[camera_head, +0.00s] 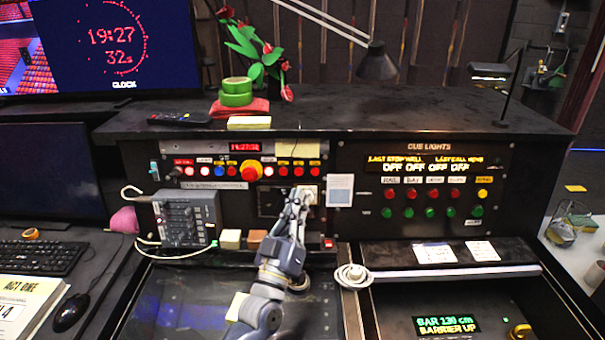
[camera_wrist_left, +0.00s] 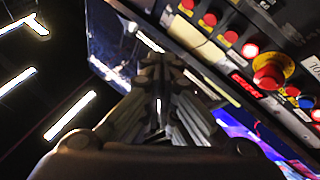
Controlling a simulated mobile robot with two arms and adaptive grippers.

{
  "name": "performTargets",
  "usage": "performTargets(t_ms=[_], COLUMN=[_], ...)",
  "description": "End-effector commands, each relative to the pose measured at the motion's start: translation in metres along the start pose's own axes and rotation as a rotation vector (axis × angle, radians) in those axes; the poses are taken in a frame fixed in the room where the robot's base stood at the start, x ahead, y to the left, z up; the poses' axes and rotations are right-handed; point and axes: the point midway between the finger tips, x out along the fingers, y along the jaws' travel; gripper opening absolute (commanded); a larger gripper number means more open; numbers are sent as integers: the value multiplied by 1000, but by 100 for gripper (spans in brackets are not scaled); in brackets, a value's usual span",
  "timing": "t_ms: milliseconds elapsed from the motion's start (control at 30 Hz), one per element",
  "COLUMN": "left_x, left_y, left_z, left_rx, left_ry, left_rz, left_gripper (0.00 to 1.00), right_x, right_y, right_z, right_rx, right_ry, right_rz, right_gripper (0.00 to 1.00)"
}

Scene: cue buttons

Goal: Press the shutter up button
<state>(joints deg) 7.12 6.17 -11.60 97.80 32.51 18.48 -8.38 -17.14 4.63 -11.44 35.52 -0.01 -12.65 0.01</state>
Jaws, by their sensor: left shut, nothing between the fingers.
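The left control panel holds a row of small round buttons, mostly red or white, with a row of small labels above them. Their labels are too small to read, so I cannot tell which is the shutter up button. A large red mushroom button on a yellow base (camera_head: 250,171) sits in that row and also shows in the left wrist view (camera_wrist_left: 270,72). Small red buttons (camera_head: 299,171) lie to its right. My left gripper (camera_head: 303,193) is shut and empty, its tips in front of the panel just below these right-hand buttons. I cannot tell whether it touches anything. My right gripper is not in view.
A grey box with a cable (camera_head: 187,218) stands at the panel's left. A white card (camera_head: 340,190) is right of my gripper. The cue lights panel (camera_head: 432,185) has red and green buttons further right. A desk lamp (camera_head: 377,62) hangs above the console top.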

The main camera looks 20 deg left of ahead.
Motion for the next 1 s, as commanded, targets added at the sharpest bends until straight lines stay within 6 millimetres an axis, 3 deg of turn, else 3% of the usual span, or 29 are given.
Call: performTargets(t_ms=[200, 533, 733, 1000], left_x=[7, 8, 14, 41], left_y=[-8, -9, -15, -35], left_z=[-14, -15, -8, 10], left_rx=[-14, -14, -14, -12], left_ry=[94, 98, 98, 100], left_rz=[-22, -23, -22, -21], left_gripper=[0, 0, 0, 0], right_x=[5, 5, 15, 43], right_y=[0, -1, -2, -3], right_z=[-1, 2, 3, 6], right_rx=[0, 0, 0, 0], right_ry=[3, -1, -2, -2], right_rz=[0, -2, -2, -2], right_gripper=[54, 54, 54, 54])
